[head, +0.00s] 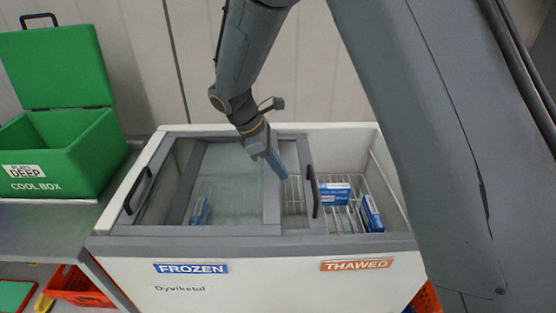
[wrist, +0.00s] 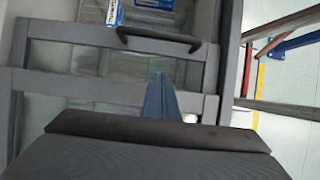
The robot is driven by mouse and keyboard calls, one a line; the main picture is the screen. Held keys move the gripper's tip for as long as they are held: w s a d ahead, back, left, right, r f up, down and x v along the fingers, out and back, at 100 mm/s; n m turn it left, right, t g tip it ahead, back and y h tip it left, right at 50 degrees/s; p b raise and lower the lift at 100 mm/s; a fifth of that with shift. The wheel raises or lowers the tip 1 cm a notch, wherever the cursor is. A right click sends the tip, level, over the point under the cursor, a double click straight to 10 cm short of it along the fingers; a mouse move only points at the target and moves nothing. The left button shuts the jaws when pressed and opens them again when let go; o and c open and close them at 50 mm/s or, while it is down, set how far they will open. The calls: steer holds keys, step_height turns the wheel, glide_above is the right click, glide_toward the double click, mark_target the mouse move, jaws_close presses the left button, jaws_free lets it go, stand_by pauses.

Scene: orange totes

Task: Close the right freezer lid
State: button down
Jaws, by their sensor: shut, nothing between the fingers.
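The freezer (head: 240,245) is a white chest with grey-framed sliding glass lids. The right lid (head: 308,222) is slid to the left and overlaps the left lid (head: 150,230), so the right side of the chest is open. The right lid's black handle (head: 312,190) stands at its right edge; it also shows in the wrist view (wrist: 158,38). My gripper (head: 282,172) is shut and empty, with blue fingers pointing down just left of that handle. In the wrist view the fingers (wrist: 161,85) are apart from the handle; whether they touch the frame I cannot tell.
Blue-and-white boxes (head: 334,194) lie on a wire rack in the open right side. A black handle (head: 138,190) marks the left lid. A green cool box (head: 60,155) with its lid up stands on a counter at left. Orange totes (head: 78,287) sit low beside the freezer.

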steer(key=p+x, duration=0.1)
steer(key=x, duration=0.4)
steer(key=shift+s+d, duration=0.1)
steer(key=shift+d, duration=0.05)
steer(key=shift+d+r+p, duration=0.2)
steer(key=shift+d+p, duration=0.2)
steer(key=shift+d, duration=0.2)
steer(key=shift+d+r+p, duration=0.2)
steer(key=shift+d+p, duration=0.2)
steer(key=shift+d, duration=0.85)
steer(key=shift+d, duration=0.1)
